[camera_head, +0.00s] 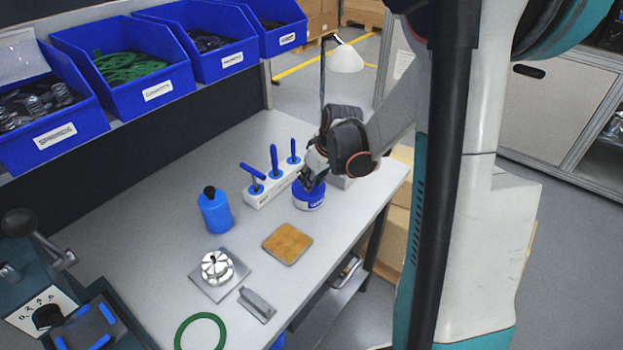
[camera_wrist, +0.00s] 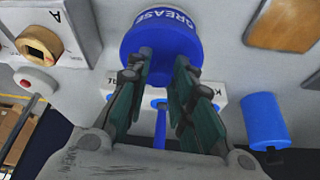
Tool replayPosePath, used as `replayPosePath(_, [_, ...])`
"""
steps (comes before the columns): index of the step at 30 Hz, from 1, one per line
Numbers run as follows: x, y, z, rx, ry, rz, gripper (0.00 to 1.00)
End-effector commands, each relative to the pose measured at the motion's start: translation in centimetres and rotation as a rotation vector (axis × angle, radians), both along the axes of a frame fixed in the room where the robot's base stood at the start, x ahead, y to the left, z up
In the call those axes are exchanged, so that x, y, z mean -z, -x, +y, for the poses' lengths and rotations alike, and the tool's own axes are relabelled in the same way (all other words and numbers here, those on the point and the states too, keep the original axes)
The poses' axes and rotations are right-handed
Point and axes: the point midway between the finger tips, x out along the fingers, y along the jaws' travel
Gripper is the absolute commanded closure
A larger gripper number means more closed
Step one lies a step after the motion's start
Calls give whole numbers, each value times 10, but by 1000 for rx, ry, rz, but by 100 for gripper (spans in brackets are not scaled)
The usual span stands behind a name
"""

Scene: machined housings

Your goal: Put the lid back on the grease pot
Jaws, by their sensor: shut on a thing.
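The grease pot (camera_head: 309,198) is blue with a white-lettered band and stands upright on the bench, near its right edge. In the wrist view its GREASE lettering (camera_wrist: 165,18) shows at the top. My gripper (camera_head: 309,178) is right above the pot in the head view, pointing down. In the wrist view my gripper (camera_wrist: 160,68) has its two fingers on either side of the blue round lid (camera_wrist: 160,50), shut on it. The lid is at the pot's top, with no clear gap showing. Whether it sits fully down, I cannot tell.
A white holder (camera_head: 262,192) with blue-handled tools and a blue bottle (camera_head: 215,210) stand left of the pot. A tan pad (camera_head: 287,243) lies in front. A lamp (camera_head: 346,57) stands behind. A metal part on a plate (camera_head: 218,270) is farther left.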

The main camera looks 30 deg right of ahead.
Motion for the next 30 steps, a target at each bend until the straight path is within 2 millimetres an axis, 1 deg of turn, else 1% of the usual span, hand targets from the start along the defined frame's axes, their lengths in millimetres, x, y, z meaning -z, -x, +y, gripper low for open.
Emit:
replayPosePath(8, [0,0,0,0,0,0,100])
replayPosePath(9, [0,0,0,0,0,0,72])
replayPosePath(11, [0,0,0,0,0,0,58])
replayPosePath(12, [0,0,0,0,0,0,55])
replayPosePath(19, [0,0,0,0,0,0,55])
replayPosePath(21, [0,0,0,0,0,0,41])
replayPosePath(22, [0,0,0,0,0,0,37])
replayPosePath(23, [0,0,0,0,0,0,35])
replayPosePath(30, [0,0,0,0,0,0,35])
